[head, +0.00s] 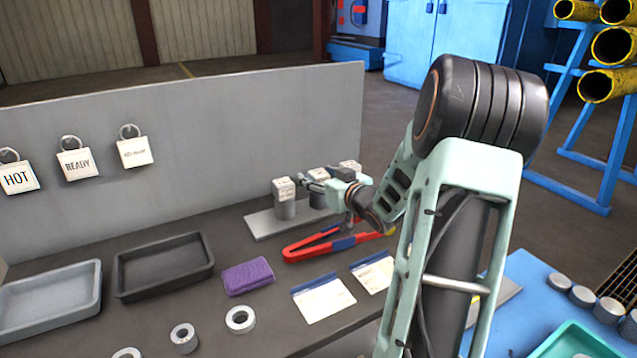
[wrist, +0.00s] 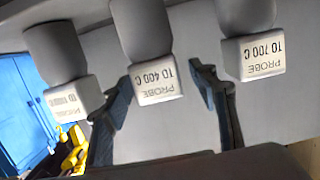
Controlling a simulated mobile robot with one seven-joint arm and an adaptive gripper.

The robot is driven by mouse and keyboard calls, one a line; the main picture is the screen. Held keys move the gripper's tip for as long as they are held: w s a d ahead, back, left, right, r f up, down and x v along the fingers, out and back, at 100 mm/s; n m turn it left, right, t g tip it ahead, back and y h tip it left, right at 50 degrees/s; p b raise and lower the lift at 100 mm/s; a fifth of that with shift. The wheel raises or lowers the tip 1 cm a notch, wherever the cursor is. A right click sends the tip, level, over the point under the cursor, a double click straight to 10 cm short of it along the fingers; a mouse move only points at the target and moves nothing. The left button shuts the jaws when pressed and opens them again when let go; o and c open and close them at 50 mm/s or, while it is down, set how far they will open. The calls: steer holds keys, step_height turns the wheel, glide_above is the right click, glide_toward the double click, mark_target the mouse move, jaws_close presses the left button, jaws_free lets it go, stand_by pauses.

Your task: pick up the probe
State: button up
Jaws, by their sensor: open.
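Three probes with grey round bodies and white labelled blocks stand in a row on a light plate (head: 262,224) at the back of the bench. In the wrist view, upside down, they read "PROBE TO 700 C" (wrist: 262,57) at right, "PROBE TO 400 C" (wrist: 155,82) in the middle, and one with a hard-to-read number (wrist: 68,100) at left. In the head view the left probe (head: 284,190) is clear; my gripper partly covers the others. My gripper (wrist: 160,78) is open and empty, its fingers either side of the middle block in the picture; contact is unclear.
Red-handled tongs (head: 312,246) lie just in front of the plate. A purple cloth (head: 248,277), a dark tray (head: 163,266), a grey tray (head: 50,297), metal rings (head: 240,319) and cards (head: 324,299) share the bench. A grey panel (head: 220,140) rises behind.

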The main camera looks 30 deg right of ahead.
steer(key=c, duration=1.4)
